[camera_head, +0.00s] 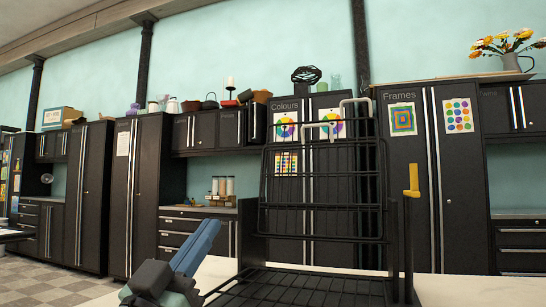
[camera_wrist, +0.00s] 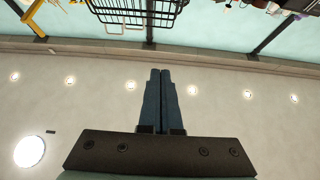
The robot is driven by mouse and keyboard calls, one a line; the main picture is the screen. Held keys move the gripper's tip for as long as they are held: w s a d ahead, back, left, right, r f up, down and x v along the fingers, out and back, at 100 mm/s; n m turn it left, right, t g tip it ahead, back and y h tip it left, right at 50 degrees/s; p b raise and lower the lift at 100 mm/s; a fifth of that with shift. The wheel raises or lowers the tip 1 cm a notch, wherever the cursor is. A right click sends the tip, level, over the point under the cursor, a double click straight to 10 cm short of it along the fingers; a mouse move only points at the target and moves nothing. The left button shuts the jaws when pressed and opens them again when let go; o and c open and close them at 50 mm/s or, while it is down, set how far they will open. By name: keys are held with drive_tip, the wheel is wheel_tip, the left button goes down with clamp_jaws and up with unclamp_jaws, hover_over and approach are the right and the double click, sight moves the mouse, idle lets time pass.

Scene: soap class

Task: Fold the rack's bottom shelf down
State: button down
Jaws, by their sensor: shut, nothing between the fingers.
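The black wire rack (camera_head: 322,236) stands front centre in the head view. One wire panel of it stands upright, with pale hook-like rods at its top. Below it a wire shelf (camera_head: 300,290) lies roughly flat at the bottom edge of the picture, partly cut off. A black wire part of the rack (camera_wrist: 135,14) also shows upside down at the top of the wrist view. My gripper (camera_head: 214,224) is left of the rack, with its blue fingers pointing up and to the right. The fingers are together and empty in the wrist view (camera_wrist: 160,72), apart from the wire.
A yellow handle-like part (camera_head: 411,180) stands on a dark post at the rack's right side. A pale tabletop (camera_head: 450,289) lies around the rack. Dark cabinets (camera_head: 455,190) line the wall behind. The space above my fingers looks clear.

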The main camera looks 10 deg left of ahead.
drive_tip(key=shift+s+f, duration=0.15)
drive_tip(key=shift+f, duration=0.05)
idle(0.6)
drive_tip(key=s+a+p, duration=0.2)
drive_tip(key=s, duration=1)
drive_tip(key=shift+s+a+f, duration=0.25)
drive_tip(key=shift+s+f, duration=0.05)
drive_tip(key=shift+s, duration=0.05)
